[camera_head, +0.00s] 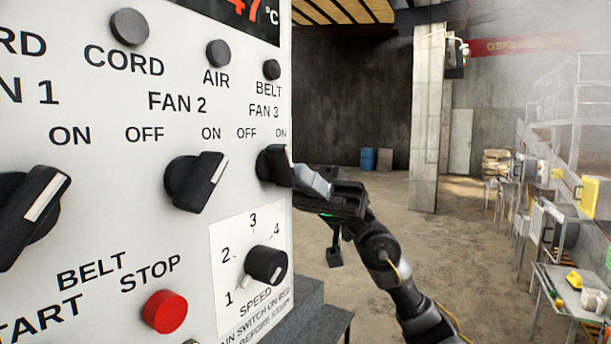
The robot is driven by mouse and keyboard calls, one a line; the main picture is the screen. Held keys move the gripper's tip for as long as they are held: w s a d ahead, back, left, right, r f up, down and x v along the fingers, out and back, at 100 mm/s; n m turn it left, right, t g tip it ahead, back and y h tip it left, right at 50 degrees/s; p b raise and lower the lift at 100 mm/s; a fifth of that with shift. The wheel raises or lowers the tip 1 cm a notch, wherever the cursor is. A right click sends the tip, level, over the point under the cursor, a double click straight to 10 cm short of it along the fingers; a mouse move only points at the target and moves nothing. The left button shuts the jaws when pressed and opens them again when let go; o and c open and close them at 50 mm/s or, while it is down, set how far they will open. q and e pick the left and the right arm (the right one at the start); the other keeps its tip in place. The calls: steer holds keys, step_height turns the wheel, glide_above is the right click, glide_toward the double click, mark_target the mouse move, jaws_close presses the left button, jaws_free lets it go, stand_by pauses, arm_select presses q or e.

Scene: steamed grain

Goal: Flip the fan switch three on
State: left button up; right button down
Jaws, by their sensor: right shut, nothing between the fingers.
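The white control panel (120,200) fills the left of the head view, seen at an angle. The black fan 3 switch (268,164) is at the panel's right edge, under the FAN 3 label. My right gripper (308,180) is shut and empty, with its grey fingertips at the right side of this switch. They touch it or nearly do; I cannot tell which. The fingers hide part of the knob, so its exact setting is hard to read. My left gripper is not in view.
The fan 2 switch (195,181) is left of fan 3. The speed knob (266,264) and red stop button (165,311) are below. A concrete pillar (427,120) stands behind. Benches with tools (570,290) line the right. The floor between is open.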

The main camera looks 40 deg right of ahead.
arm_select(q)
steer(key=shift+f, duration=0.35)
arm_select(e)
steer(key=shift+a+f+y, duration=0.25)
steer(key=shift+f+y, duration=0.1)
steer(key=shift+y, duration=0.15)
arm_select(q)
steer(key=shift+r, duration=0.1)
arm_select(e)
steer(key=shift+s+a+f, duration=0.1)
steer(key=shift+a+f, duration=0.15)
steer(key=shift+f, duration=0.1)
